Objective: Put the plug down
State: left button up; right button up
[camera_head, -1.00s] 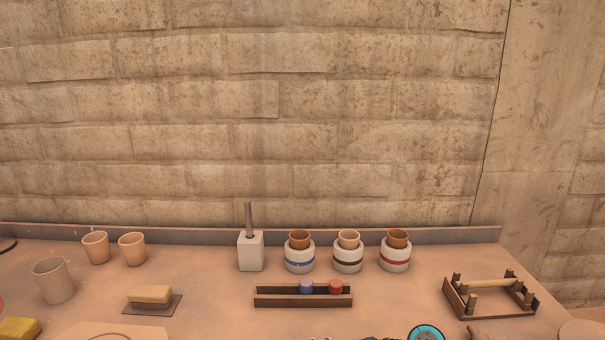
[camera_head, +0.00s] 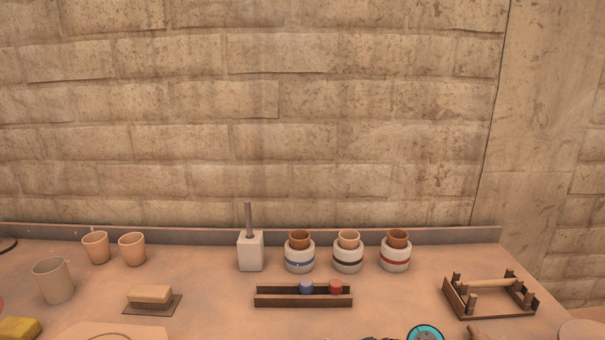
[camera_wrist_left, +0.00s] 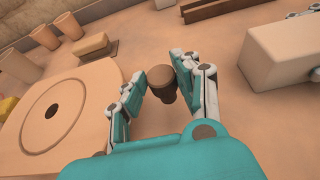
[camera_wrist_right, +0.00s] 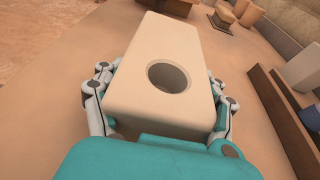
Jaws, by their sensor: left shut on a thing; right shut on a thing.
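The plug (camera_wrist_left: 161,76) is a dark brown stub with a wider top and a narrower lower end. My left gripper (camera_wrist_left: 160,86) is shut on it, over bare table beside a round-cornered tan board. I cannot tell whether the plug touches the table. My right gripper (camera_wrist_right: 162,95) is shut on a long cream block (camera_wrist_right: 185,40), with one finger on each side. The block has a round, dark hole (camera_wrist_right: 169,77) in its top face. The head view shows neither the plug nor the fingertips; a teal part of my arm is at its bottom edge.
The tan board (camera_wrist_left: 95,80) has a disc with a small hole. A dark tray (camera_head: 303,301) holds a blue and a red piece. Three banded white jars (camera_head: 348,260) stand behind it. A wooden rack (camera_head: 490,312) is at right, a brush block (camera_head: 150,295) at left.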

dwell(0.3)
pick_arm(q)
jog(key=w+d+r+m+g+h, duration=0.15)
jog(key=d+r+m+h, duration=0.35)
jog(key=d, duration=0.6)
jog(key=w+d+r+m+g+h, duration=0.1)
jog(key=d+r+m+g+h, duration=0.25)
jog(key=d+r, duration=0.45)
jog(key=shift+m+t+h, duration=0.25)
jog(key=shift+t+h, duration=0.15)
jog(key=shift+h, duration=0.15)
jog(key=f, duration=0.4)
jog(key=d+f, duration=0.1)
jog(key=f, duration=0.2)
jog(key=d+f, duration=0.1)
jog(key=f, duration=0.3)
jog(key=shift+d+f, duration=0.2)
jog(key=shift+f, duration=0.15)
jog(key=shift+f, duration=0.2)
jog(key=o, duration=1)
